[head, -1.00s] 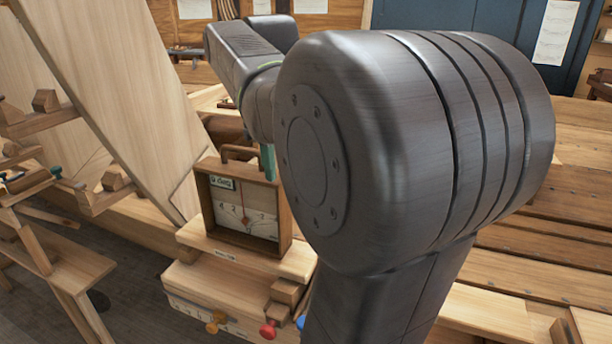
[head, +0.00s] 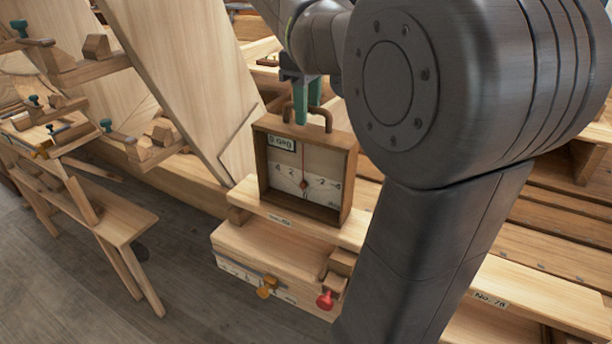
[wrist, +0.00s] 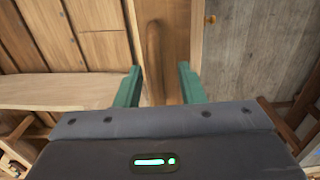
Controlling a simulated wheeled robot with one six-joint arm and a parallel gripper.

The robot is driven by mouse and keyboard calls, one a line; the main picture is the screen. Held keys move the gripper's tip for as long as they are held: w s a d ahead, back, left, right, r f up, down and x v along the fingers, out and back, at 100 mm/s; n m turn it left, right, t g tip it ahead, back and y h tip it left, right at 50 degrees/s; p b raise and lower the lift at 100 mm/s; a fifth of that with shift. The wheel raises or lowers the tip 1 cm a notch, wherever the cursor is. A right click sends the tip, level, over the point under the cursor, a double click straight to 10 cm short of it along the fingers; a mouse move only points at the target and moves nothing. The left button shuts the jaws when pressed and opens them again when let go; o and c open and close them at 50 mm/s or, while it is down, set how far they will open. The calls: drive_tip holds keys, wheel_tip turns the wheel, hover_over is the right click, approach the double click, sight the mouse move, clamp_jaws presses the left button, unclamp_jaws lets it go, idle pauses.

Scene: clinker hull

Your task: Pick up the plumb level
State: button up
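The plumb level (head: 306,173) is an upright wooden box frame with a pale dial, a red pointer and a wooden handle (head: 323,121) on top. It stands on a wooden ledge. My gripper (head: 308,100) has green fingers and is at the handle from above. In the wrist view the handle bar (wrist: 154,48) runs between the two fingers of my gripper (wrist: 159,84). The fingers are apart, with a gap visible on both sides of the bar. The head view shows the fingers nearly edge-on, overlapping the handle.
The level's ledge (head: 250,203) sits above a wooden block (head: 262,258) with an orange knob (head: 267,287) and a red knob (head: 325,300). A leaning plank (head: 190,85) rises behind at left. A low trestle (head: 110,215) with clamps stands at far left. Open floor lies between.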

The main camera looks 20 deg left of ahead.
sight(310, 128)
drive_tip(key=f, duration=0.5)
drive_tip(key=shift+w+d+f, duration=0.15)
drive_tip(key=shift+d+f, duration=0.05)
drive_tip(key=shift+f, duration=0.1)
clamp_jaws()
idle(1.2)
